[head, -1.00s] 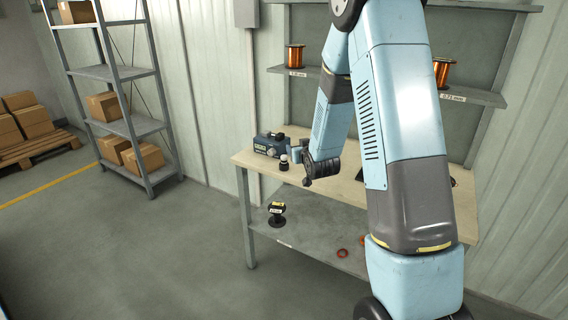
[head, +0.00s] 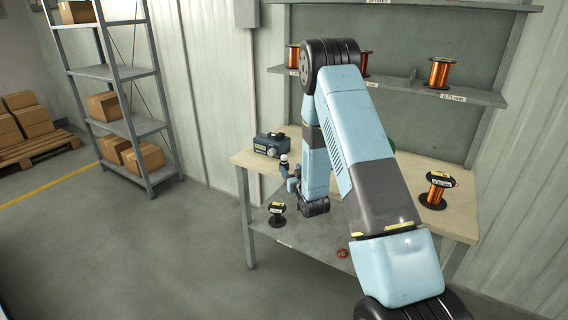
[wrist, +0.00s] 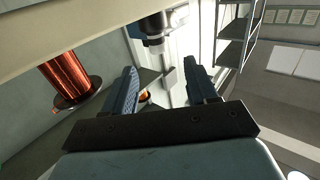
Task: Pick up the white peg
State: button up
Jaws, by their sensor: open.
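A small white-topped piece (head: 283,158), which looks like the white peg, stands upright with a dark lower part near the table's front left edge, beside a blue box. My gripper (head: 293,184) is just below and right of it in the head view, near the table's front edge, and appears apart from it. In the wrist view my gripper (wrist: 163,70) has its two blue fingers spread with nothing between them. A dark cylinder with a grey end (wrist: 154,28) shows beyond the fingertips at the top; I cannot tell whether it belongs to the peg.
The blue box (head: 271,145) sits behind the peg on the table (head: 247,159). A copper spool (head: 437,190) stands at the table's right. A black spool (head: 277,213) and red ring (head: 342,253) are on the lower shelf. Copper wire (wrist: 68,80) shows in the wrist view.

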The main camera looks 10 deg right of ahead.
aim_at(285, 159)
jog(key=w, duration=0.5)
jog(key=shift+a, duration=0.3)
jog(key=shift+w+a+f, duration=0.1)
jog(key=shift+w+a, duration=0.05)
jog(key=shift+w, duration=2.45)
jog(key=c, duration=1)
